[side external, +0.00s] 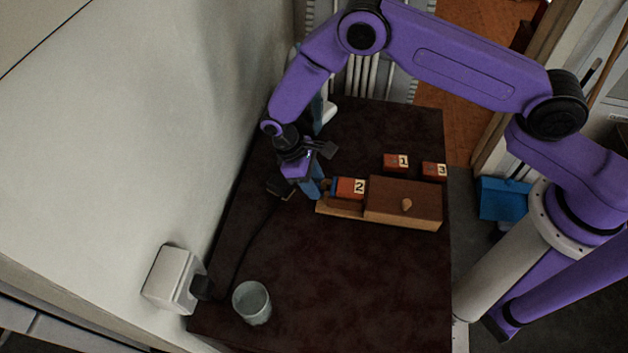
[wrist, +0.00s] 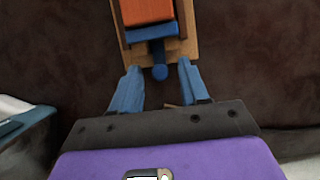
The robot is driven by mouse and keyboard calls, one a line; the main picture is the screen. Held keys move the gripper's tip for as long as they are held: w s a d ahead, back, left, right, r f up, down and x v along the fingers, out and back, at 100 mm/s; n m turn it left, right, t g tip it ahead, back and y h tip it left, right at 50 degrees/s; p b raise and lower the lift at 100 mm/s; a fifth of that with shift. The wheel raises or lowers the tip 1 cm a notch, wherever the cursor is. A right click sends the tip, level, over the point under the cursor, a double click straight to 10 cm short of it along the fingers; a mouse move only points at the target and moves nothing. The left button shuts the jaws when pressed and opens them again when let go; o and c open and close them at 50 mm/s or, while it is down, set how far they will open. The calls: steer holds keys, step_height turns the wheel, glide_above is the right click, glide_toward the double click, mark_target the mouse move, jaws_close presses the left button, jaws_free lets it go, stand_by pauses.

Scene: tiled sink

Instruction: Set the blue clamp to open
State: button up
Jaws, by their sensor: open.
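The blue clamp (wrist: 152,32) is a blue bar across the end of a wooden base (wrist: 190,45), with a round blue knob (wrist: 160,73) sticking out toward my gripper. It presses up against or sits close to an orange block (wrist: 145,10). In the side view the clamp (side external: 334,185) is a thin blue strip at the left end of the block marked 2 (side external: 350,188). My gripper (wrist: 158,67) is open, its two blue fingers either side of the knob in the picture, with gaps on both sides. The side view shows my gripper (side external: 318,189) at the left end of the base.
A brown wooden box (side external: 405,202) with a small knob sits on the base's right part. Orange blocks marked 1 (side external: 396,162) and 3 (side external: 434,170) lie behind. A glass (side external: 252,303) stands at the front left. The front right tabletop is clear.

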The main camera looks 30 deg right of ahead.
steer(key=shift+f, duration=0.2)
jaws_close()
steer(key=shift+w+a, duration=1)
steer(key=shift+a, duration=0.1)
jaws_free()
